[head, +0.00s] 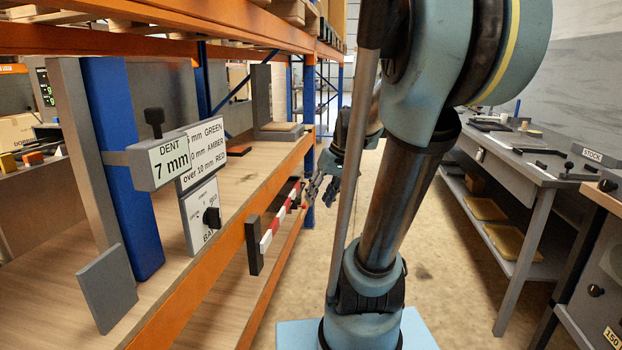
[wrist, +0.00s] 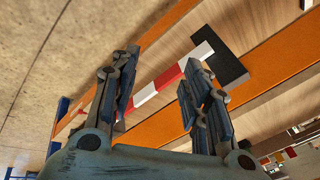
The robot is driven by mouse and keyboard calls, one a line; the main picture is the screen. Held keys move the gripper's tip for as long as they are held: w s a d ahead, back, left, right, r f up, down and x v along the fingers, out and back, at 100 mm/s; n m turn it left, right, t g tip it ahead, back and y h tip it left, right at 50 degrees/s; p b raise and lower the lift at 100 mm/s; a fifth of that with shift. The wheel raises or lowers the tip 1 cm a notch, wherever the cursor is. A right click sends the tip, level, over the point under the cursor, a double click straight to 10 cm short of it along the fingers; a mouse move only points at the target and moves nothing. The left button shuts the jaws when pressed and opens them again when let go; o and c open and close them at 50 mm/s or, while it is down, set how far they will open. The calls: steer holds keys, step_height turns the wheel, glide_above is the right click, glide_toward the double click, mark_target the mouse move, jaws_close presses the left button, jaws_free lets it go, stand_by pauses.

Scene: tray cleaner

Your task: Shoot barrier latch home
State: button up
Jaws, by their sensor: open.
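The red-and-white striped barrier bar (head: 276,226) runs along the front of the orange shelf beam, with a black upright plate (head: 254,246) at its near end. In the wrist view the bar (wrist: 171,77) crosses behind my fingers, and the black plate (wrist: 219,55) is beyond the right finger. My gripper (head: 322,187) is at the far end of the bar, on the aisle side, partly behind my arm. In the wrist view my gripper (wrist: 160,76) is open, fingers wide apart, with nothing held. I cannot make out the latch itself; the bar's far end is partly hidden by the fingers.
The orange shelf beam (head: 225,259) lies close behind the bar. A blue upright (head: 120,170) carries a grey "DENT 7 mm" gauge (head: 168,161); a panel with a black knob (head: 211,217) is beside it. A grey workbench (head: 518,165) lines the right side. The aisle floor between is clear.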

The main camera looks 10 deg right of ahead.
steer(key=w+d+r+n+t+y, duration=0.1)
steer(key=w+d+n+y, duration=0.2)
steer(key=w, duration=1.5)
steer(key=w+d+r+n+y, duration=0.2)
steer(key=w+n+y, duration=0.15)
steer(key=w, duration=1.35)
steer(key=w+d+f+n+t+y, duration=0.1)
steer(key=w+d+f+y, duration=0.15)
steer(key=w, duration=0.35)
steer(key=w+d+f+n+y, duration=0.1)
steer(key=w+d+f+n, duration=0.1)
steer(key=w+d+f, duration=0.25)
steer(key=n+t+y, duration=0.2)
steer(key=n+y, duration=0.1)
steer(key=n, duration=0.1)
glide_toward(312, 174)
steer(key=x, duration=0.3)
steer(key=w+x, duration=0.1)
steer(key=x, duration=0.6)
steer(key=shift+w+f, duration=0.25)
steer(key=shift+f, duration=0.1)
jaws_close()
